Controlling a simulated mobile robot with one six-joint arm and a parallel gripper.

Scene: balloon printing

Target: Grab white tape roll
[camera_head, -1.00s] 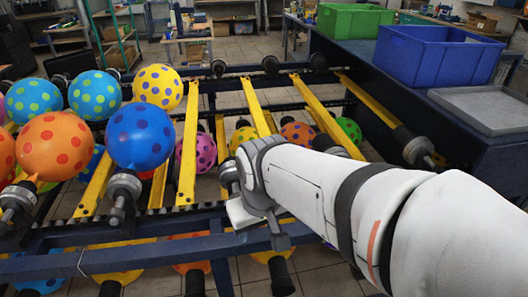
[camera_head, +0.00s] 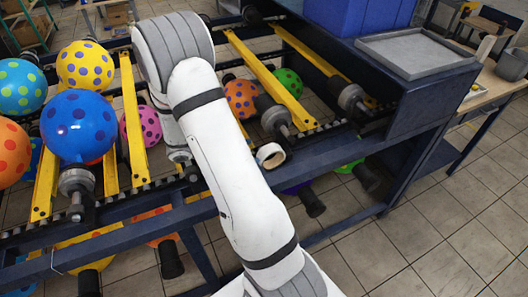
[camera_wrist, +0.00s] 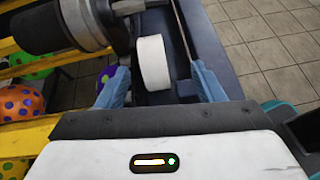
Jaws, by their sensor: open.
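The white tape roll (camera_head: 270,155) stands on the dark blue rail at the front edge of the conveyor frame, just right of my arm. In the wrist view the roll (camera_wrist: 153,62) stands on its edge, with its broad white outer side toward me. My gripper (camera_wrist: 160,70) is open, its two blue fingers apart, one on each side of the roll. The roll is nearer the left finger, and I cannot tell whether they touch. My gripper is hidden behind my arm in the head view.
A metal spindle (camera_wrist: 92,28) on a yellow bar is close to the left finger. Dotted balloons (camera_head: 78,125) sit on the rack at left. A grey tray (camera_head: 415,53) and a blue crate (camera_head: 358,22) are at upper right. Tiled floor (camera_head: 430,225) is open at lower right.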

